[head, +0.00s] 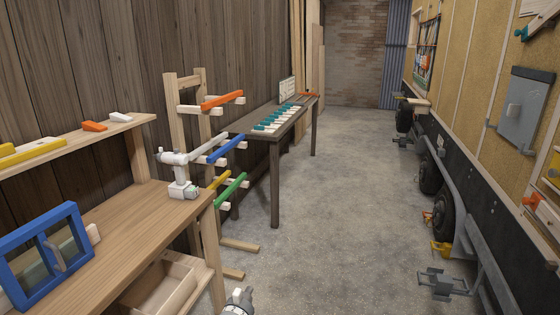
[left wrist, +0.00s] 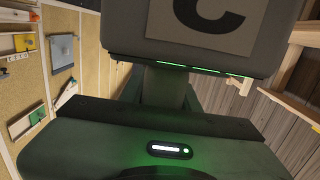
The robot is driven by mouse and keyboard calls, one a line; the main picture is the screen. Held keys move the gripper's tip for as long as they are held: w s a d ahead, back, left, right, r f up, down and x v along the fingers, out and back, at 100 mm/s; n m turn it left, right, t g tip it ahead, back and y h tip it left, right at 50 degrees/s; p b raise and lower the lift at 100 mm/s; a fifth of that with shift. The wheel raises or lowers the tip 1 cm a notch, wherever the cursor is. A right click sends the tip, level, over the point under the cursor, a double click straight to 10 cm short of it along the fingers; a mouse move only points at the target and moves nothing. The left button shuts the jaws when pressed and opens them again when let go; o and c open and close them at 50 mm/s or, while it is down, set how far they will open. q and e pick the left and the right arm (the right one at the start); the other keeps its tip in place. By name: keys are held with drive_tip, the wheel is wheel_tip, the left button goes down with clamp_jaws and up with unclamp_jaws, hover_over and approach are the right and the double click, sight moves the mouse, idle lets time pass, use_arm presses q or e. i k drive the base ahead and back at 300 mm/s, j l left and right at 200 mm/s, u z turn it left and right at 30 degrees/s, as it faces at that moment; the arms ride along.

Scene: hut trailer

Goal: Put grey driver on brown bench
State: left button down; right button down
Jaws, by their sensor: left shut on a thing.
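A dark brown bench (head: 275,150) stands farther back along the wood wall. A small grey-and-black piece (head: 237,303) shows at the bottom edge of the head view, apparently the end of my left arm. Its jaws and what they hold are not clear. The left wrist view shows mostly my own body, with no fingertips visible. My right gripper is not in view.
A wooden rack (head: 174,115) with coloured bars stands beyond the near bench. A blue frame (head: 45,255) sits on that bench. Teal-and-white blocks (head: 275,120) lie in a row on the dark bench.

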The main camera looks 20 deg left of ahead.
sight(155, 214)
drive_tip(key=i+u, duration=0.1)
drive_tip(key=i, duration=0.65)
drive_tip(key=i+l+u, duration=0.15)
drive_tip(key=i, duration=0.6)
drive_tip(key=i+u, duration=0.4)
drive_tip(key=i+l+u, duration=0.1)
drive_tip(key=u, duration=0.3)
drive_tip(key=i+l+u, duration=0.2)
drive_tip(key=i+u, duration=0.2)
drive_tip(key=i+l+u, duration=0.2)
drive_tip(key=u, duration=0.2)
drive_tip(key=i+l+u, duration=0.45)
drive_tip(key=u, duration=0.15)
drive_tip(key=i+l+u, duration=0.15)
drive_tip(key=l+u, duration=0.15)
drive_tip(key=l, duration=0.15)
drive_tip(key=i+l+u, duration=0.1)
drive_tip(key=l+u, duration=0.2)
